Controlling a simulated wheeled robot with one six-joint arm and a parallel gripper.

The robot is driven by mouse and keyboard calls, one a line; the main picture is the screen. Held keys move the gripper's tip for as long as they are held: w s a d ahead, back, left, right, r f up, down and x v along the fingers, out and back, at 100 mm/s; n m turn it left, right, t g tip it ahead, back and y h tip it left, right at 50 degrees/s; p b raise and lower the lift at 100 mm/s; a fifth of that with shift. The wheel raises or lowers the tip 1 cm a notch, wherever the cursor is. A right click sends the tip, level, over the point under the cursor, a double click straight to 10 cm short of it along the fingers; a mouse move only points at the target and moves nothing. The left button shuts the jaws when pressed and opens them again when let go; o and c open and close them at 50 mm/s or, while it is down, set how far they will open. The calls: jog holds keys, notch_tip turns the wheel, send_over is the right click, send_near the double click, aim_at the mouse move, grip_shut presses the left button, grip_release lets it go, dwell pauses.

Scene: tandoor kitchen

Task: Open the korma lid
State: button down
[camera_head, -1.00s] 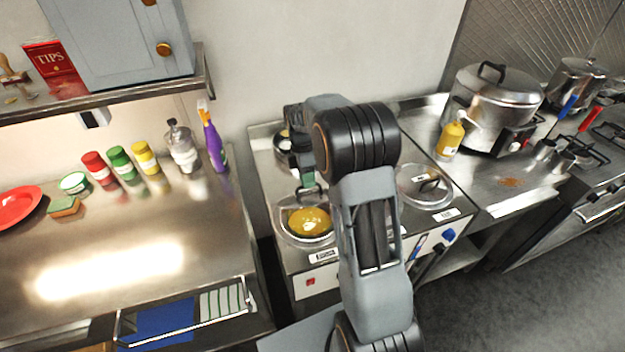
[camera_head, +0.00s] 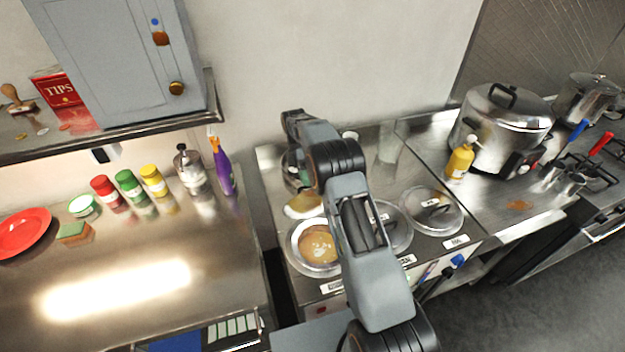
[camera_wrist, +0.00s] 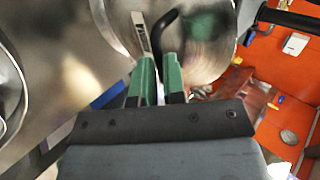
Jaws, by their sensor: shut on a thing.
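The korma lid shows in the wrist view as a round shiny metal disc (camera_wrist: 205,45) with a dark curved handle (camera_wrist: 168,28). My gripper (camera_wrist: 158,68) is shut on this handle with its green fingers. In the head view the lid (camera_head: 305,206) looks yellowish and tilted, raised behind the pot opening. The korma pot (camera_head: 296,256) is uncovered in front of it, with creamy brown food (camera_head: 318,243) inside. My arm hides part of the pot and most of the gripper in the head view.
Two covered pots stand to the right, one lid (camera_head: 398,238) partly behind my arm and another lid (camera_head: 432,212) beyond it. A purple spray bottle (camera_head: 223,172) and a steel dispenser (camera_head: 190,170) stand left. The left counter's middle (camera_head: 130,265) is clear.

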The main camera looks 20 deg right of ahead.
notch_tip(320, 180, down, 2)
jog(key=shift+w+a+f+g, duration=0.15)
jog(key=shift+f+g, duration=0.1)
jog(key=shift+g, duration=0.15)
jog(key=c, duration=1.3)
grip_release()
jog(key=shift+w, duration=0.2)
jog(key=shift+o, duration=0.5)
jog(key=shift+s+r, duration=0.1)
